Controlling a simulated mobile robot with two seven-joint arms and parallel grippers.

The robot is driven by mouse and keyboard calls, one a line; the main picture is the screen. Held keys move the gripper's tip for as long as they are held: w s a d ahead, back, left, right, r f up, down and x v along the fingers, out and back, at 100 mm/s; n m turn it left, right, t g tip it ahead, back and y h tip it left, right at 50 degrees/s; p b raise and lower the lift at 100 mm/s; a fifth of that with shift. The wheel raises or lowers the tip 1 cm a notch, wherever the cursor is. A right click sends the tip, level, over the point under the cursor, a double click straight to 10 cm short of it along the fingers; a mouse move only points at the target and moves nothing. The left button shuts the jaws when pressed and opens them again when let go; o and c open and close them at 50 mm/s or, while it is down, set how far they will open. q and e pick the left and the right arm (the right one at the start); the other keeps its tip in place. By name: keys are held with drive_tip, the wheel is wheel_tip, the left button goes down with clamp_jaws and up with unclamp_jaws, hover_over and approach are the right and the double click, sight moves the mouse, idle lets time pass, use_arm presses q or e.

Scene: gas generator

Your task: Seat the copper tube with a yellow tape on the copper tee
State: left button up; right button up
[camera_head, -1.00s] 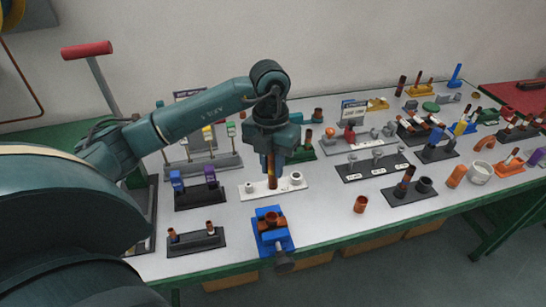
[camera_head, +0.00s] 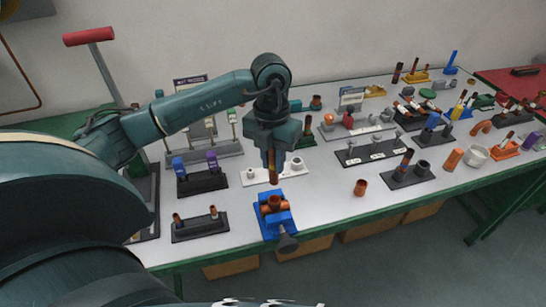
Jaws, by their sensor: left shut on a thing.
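My left gripper (camera_head: 272,160) points down and is shut on a dark copper-coloured tube (camera_head: 273,174). The tube hangs upright below the fingertips. Its upper part is hidden by the fingers, and I cannot make out the yellow tape clearly. The copper tee (camera_head: 274,204) sits in a blue vise (camera_head: 277,226) at the front edge of the table. The tube's lower end is just above or behind the tee's upper opening in the picture; I cannot tell whether they touch. My right gripper does not show.
A white holder (camera_head: 254,177) stands behind the vise. Black racks with fittings stand left (camera_head: 200,229) and right (camera_head: 409,178). A loose copper ring (camera_head: 360,187) stands right of the vise with bare table around it. More parts crowd the back right.

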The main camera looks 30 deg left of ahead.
sight(274, 183)
use_arm(q)
wheel_tip(274, 183, down, 4)
drive_tip(key=shift+s+d+r+b, duration=0.1)
drive_tip(key=shift+r+b, duration=0.1)
drive_tip(key=shift+b, duration=1)
drive_tip(key=shift+f+b, duration=0.35)
drive_tip(key=shift+f, duration=0.15)
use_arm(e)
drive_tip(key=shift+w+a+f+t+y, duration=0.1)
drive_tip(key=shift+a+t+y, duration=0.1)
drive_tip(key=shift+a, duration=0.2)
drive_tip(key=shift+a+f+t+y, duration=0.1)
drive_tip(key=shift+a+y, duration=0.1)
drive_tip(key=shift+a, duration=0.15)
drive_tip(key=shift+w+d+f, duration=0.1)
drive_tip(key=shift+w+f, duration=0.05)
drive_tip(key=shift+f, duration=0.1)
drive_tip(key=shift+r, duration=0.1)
use_arm(q)
drive_tip(key=shift+f, duration=0.1)
drive_tip(key=shift+d+f+b, duration=0.1)
drive_tip(key=shift+f+b, duration=0.45)
drive_tip(key=shift+b, duration=0.15)
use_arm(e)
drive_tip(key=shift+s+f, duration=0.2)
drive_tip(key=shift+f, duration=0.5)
